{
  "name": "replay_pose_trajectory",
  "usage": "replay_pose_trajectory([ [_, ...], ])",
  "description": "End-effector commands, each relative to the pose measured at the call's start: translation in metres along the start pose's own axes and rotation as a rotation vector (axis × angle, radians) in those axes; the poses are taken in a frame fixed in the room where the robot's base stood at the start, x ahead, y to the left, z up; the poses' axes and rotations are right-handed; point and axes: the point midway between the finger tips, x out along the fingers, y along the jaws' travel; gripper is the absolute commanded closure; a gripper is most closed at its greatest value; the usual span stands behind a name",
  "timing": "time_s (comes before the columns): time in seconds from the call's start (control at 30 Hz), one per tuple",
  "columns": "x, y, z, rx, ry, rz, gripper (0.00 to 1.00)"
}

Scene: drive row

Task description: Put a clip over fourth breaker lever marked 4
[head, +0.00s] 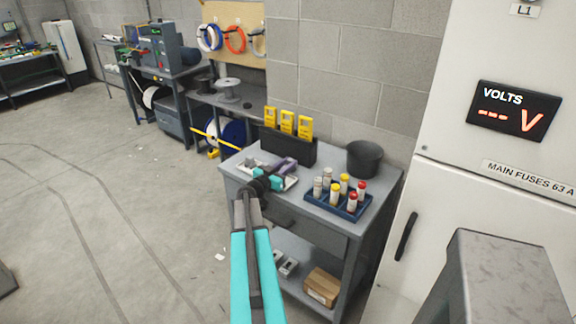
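My gripper (272,180) is at the end of my teal and grey arm, over the near left part of a grey bench top. It overlaps a pale tray (291,182) in the picture. A small purple thing (284,164) shows right beside the gripper; I cannot tell if it is a clip or if the gripper touches it. The fingers are too small and covered to show open or shut. No breaker lever and no mark 4 is in view.
The grey bench (335,222) also bears a black holder with yellow tags (287,122), a blue rack (325,205) of capped tubes and a dark pot (364,158). A cabinet (440,200) with a voltage display (513,110) stands right. The floor (90,220) left is mostly clear.

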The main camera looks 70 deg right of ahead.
Motion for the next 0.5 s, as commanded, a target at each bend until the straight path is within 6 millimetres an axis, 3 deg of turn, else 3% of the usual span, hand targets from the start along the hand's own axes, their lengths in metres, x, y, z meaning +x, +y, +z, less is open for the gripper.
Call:
replay_pose_trajectory([
  [0.03,0.0000,0.0000,-0.0001,0.000,0.000,0.000,0.71],
  [0.1,0.0000,0.0000,-0.0002,0.000,0.000,0.000,0.59],
  [0.5,0.0001,0.0000,-0.0011,0.000,0.000,0.000,0.58],
])
